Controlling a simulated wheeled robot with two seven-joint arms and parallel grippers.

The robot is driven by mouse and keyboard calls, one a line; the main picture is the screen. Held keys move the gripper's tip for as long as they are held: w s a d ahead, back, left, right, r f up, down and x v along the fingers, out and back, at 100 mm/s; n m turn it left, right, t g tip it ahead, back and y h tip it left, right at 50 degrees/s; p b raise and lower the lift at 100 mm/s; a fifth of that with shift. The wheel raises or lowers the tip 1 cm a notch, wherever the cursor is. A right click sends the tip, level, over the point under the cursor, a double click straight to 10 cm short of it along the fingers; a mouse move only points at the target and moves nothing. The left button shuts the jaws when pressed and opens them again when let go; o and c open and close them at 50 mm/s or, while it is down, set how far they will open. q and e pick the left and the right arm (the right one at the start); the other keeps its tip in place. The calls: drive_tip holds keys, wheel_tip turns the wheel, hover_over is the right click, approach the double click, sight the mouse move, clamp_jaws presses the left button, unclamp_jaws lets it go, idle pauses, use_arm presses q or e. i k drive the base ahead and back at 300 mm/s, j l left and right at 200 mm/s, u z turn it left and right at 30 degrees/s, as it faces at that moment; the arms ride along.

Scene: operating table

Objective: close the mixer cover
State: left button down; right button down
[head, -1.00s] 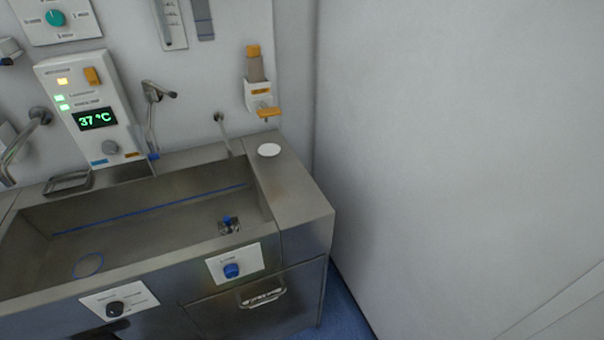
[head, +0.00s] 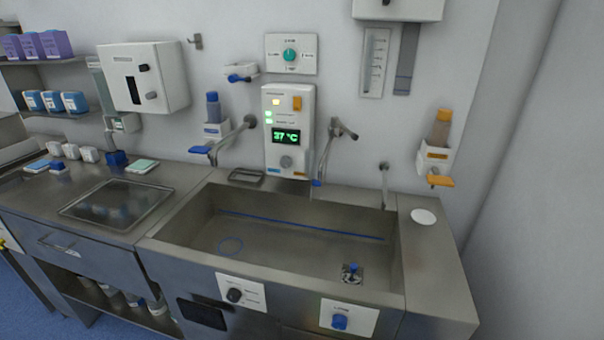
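I cannot pick out a mixer cover for certain in the head view. A white wall control unit (head: 288,133) with a green 37 °C display hangs above the steel sink (head: 290,235). A white wall panel with a teal knob (head: 290,54) is above it. A white wall box (head: 144,77) with dark fittings hangs to the left. Neither of my grippers is in view.
Two taps stand over the sink, a left one (head: 232,134) and a right one (head: 328,150). A steel counter with an inset plate (head: 116,203) and small containers lies left. A shelf with purple boxes (head: 40,45) is far left. Blue floor (head: 30,306) shows lower left.

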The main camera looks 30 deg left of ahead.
sight(312, 175)
drive_tip(key=l+u, duration=0.15)
drive_tip(key=u, duration=0.3)
drive_tip(key=i+l+u, duration=0.1)
drive_tip(key=l+u, duration=0.15)
drive_tip(key=u, duration=0.25)
